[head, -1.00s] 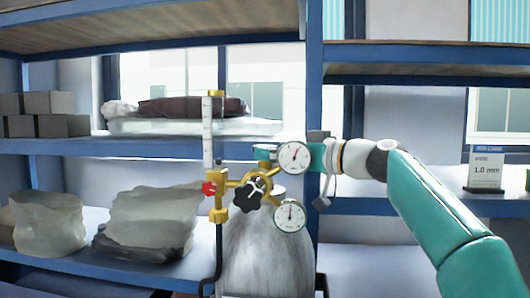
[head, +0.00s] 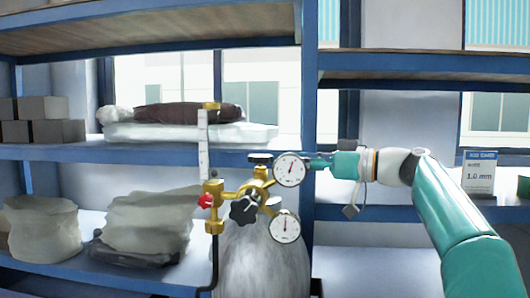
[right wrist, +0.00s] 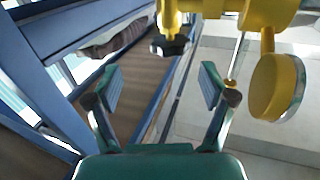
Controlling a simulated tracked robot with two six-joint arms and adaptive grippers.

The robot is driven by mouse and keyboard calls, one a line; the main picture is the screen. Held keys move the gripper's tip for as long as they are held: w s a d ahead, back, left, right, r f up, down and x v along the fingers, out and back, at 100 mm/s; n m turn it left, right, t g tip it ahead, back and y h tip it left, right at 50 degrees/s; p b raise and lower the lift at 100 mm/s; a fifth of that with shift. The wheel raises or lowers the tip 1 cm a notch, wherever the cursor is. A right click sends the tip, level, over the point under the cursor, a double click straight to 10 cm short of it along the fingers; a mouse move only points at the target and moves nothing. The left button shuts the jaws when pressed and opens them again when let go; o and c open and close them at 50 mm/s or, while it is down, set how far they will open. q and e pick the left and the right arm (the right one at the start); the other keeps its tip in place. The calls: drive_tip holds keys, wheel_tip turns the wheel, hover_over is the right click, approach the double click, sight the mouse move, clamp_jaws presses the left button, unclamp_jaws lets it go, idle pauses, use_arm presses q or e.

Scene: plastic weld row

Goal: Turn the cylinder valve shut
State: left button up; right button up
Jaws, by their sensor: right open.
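The brass cylinder valve and regulator (head: 240,190) stand on top of a pale gas cylinder (head: 258,258). A small dark handwheel (head: 260,158) sits at the top, left of the upper round gauge (head: 291,169). A black star knob (head: 244,208) is lower at the front. My right gripper (head: 318,162) is just right of the upper gauge, apart from the handwheel. In the right wrist view my gripper (right wrist: 160,73) is open and empty. A dark knob (right wrist: 171,45) on yellow brass lies beyond and between its fingertips. My left gripper is not visible.
The lower gauge (head: 285,226), red knob (head: 206,201) and flow tube (head: 203,145) crowd around the valve. A yellow gauge body (right wrist: 277,87) is close to the right finger. Blue shelving (head: 310,120) stands behind, holding bags and a 1.0 mm sign (head: 479,172).

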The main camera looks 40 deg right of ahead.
drive_tip(key=s+d+n+g+y+p, duration=0.2)
drive_tip(key=s+d+n+y+p, duration=0.15)
drive_tip(key=s+d, duration=0.2)
approach(259, 160)
drive_tip(key=w+d, duration=0.1)
drive_tip(key=d, duration=0.2)
drive_tip(key=shift+y, duration=0.25)
drive_tip(key=x, duration=0.7)
drive_tip(key=p+x, duration=0.1)
drive_tip(key=x, duration=0.3)
drive_tip(key=shift+w+a+f, duration=0.1)
drive_tip(key=shift+w+f, duration=0.1)
drive_tip(key=shift+f, duration=0.2)
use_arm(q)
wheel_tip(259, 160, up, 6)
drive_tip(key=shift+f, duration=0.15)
